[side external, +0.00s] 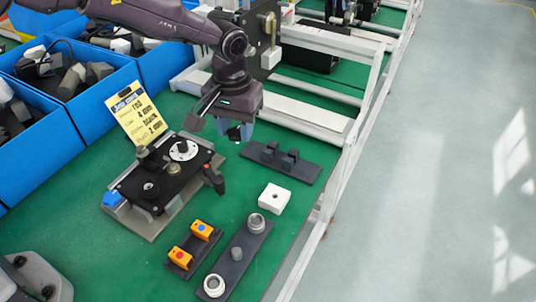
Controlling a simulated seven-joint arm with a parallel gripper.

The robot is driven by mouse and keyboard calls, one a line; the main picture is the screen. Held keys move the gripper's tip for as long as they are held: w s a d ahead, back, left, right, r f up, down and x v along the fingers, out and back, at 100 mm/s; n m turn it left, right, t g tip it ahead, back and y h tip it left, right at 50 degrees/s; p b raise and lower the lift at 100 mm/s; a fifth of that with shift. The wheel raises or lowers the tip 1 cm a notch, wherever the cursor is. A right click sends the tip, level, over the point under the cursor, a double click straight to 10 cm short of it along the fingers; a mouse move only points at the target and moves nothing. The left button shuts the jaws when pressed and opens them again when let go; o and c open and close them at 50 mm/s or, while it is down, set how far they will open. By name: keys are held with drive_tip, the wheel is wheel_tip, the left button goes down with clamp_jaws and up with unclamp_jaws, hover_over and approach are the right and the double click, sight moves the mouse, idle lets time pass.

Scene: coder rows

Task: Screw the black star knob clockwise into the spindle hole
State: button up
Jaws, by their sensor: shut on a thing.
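My gripper (240,131) hangs pointing down just behind and to the right of the fixture, above the green bench top. It is shut on a small dark thing, which looks like the black star knob (246,131); its shape is mostly hidden by the fingers. The knob is apart from the fixture. I cannot tell which opening is the spindle hole.
Blue bins (105,70) of parts stand at the left. A yellow card (137,112) stands behind the fixture. A dark rack (300,171), white block (274,198), orange-part tray (194,248) and ring-part tray (237,262) lie to the right and front. A white rail (345,165) borders the bench.

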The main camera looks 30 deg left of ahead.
drive_tip(key=s+a+n, duration=0.1)
drive_tip(key=s+a, duration=0.3)
drive_tip(key=s, duration=0.1)
drive_tip(key=s+a+n, duration=0.1)
drive_tip(key=s+a, duration=0.3)
drive_tip(key=s+a+f+n, duration=0.1)
drive_tip(key=s+a+n, duration=0.1)
drive_tip(key=s+a, duration=0.2)
drive_tip(key=shift+s+a, duration=0.4)
drive_tip(key=shift+s, duration=0.45)
drive_tip(key=shift+w+f, duration=0.2)
drive_tip(key=shift+f, duration=1.55)
drive_tip(key=shift+f, duration=0.25)
drive_tip(key=shift+f, duration=0.25)
drive_tip(key=shift+f, duration=0.15)
drive_tip(key=shift+f, duration=0.2)
